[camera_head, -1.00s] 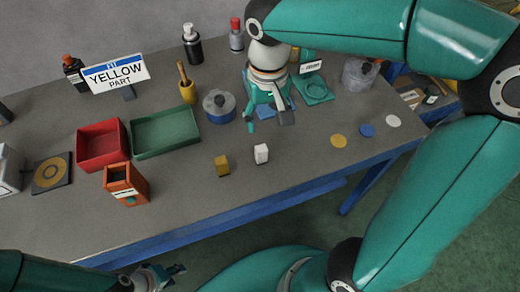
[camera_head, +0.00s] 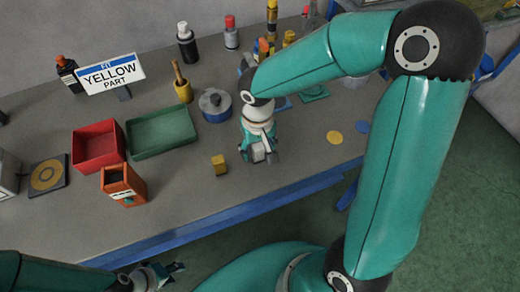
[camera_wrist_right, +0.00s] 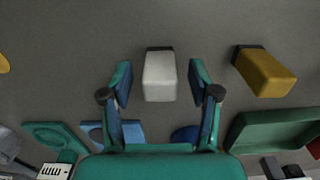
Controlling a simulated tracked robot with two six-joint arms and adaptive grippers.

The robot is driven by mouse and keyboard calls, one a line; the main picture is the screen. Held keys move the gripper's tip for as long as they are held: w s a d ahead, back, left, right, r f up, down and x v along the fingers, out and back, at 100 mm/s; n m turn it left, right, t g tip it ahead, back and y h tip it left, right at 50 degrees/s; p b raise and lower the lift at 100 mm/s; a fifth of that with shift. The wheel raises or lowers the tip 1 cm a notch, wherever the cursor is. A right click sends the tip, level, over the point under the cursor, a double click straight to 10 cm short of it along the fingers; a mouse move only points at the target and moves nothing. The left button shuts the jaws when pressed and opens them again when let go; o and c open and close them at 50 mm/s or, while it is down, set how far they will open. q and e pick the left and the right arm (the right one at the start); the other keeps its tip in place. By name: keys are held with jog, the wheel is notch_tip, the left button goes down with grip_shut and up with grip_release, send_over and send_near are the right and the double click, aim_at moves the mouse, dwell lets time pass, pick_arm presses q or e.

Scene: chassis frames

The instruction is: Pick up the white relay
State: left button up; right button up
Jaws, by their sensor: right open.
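The white relay (camera_wrist_right: 160,78) is a small white block with a dark end. In the right wrist view it lies between the two spread fingers of my right gripper (camera_wrist_right: 160,82), with a gap on each side. In the head view the white relay (camera_head: 258,152) shows at the tip of my right gripper (camera_head: 259,155), partly hidden by its fingers. The right gripper is open and holds nothing. My left gripper (camera_head: 168,272) is at the bottom left, off the front of the table, too small and dark to read its fingers.
A yellow relay (camera_head: 219,165) stands just left of the white one, and also shows in the right wrist view (camera_wrist_right: 263,71). A green tray (camera_head: 162,132), red tray (camera_head: 98,146), orange box (camera_head: 122,185) and blue pot (camera_head: 215,105) stand further left. A sign (camera_head: 111,74) reads "FIT YELLOW PART".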

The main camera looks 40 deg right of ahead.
jog(key=shift+f, duration=0.15)
grip_shut()
dwell(0.4)
